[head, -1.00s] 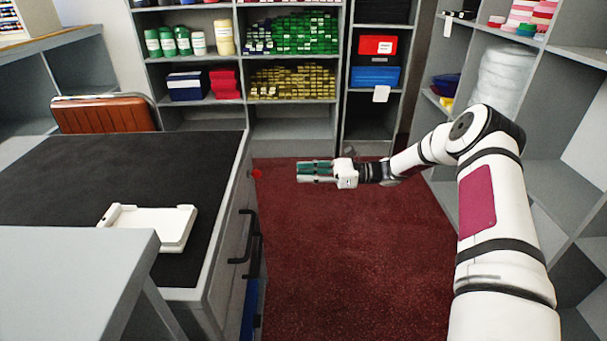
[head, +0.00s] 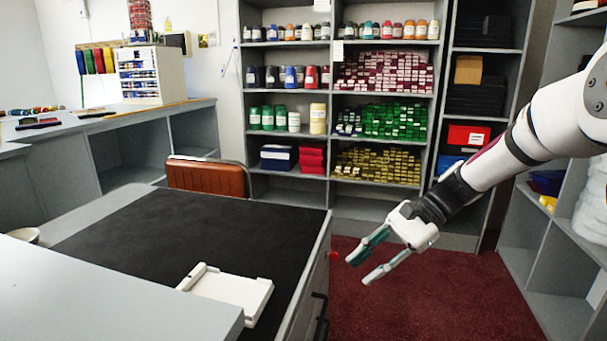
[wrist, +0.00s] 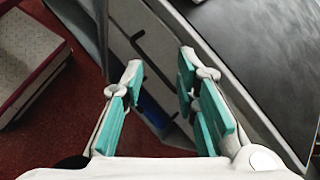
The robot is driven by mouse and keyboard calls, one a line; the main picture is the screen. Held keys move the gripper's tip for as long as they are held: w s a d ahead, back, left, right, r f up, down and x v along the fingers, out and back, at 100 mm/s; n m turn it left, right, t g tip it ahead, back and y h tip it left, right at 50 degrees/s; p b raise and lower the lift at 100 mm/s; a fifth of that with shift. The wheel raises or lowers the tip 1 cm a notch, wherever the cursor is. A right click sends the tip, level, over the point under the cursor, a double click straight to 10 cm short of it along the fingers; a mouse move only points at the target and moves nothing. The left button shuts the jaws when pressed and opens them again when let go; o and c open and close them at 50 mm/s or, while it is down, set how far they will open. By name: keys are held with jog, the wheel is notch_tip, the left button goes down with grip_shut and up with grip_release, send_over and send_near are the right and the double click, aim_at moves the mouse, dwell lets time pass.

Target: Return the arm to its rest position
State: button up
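My gripper (head: 364,264) is open and empty in the head view. It hangs in front of the shelves, just right of the dark-topped counter, above the red carpet. My white arm reaches in from the right edge and slopes down to the left. In the wrist view the gripper (wrist: 158,75) shows two spread fingers with teal pads and nothing between them. Drawer fronts with dark handles lie beyond the fingers there.
The dark-topped counter (head: 180,235) carries a white tray (head: 232,290). A brown chair (head: 208,178) stands behind it. Shelves (head: 388,200) with jars and small boxes line the back, and another shelf unit (head: 540,250) stands right. Red carpet (head: 440,300) is clear.

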jog(key=s+r+n+h, duration=0.4)
jog(key=s+r, duration=0.1)
jog(key=s, duration=0.7)
jog(key=s+d+n+t+h, duration=0.2)
jog(key=s+d+n+h, duration=0.1)
jog(key=s, duration=0.8)
jog(key=s+d+n+t+h, duration=0.1)
jog(key=s+d+n+h, duration=0.2)
jog(key=s, duration=0.8)
notch_tip(320, 180, up, 27)
jog(key=d+t+p, duration=0.1)
jog(key=t+p, duration=0.2)
jog(key=p, duration=2.2)
jog(key=shift+s+r+t+p, duration=0.15)
jog(key=shift+s+t+p, duration=0.05)
jog(key=shift+t+p, duration=0.2)
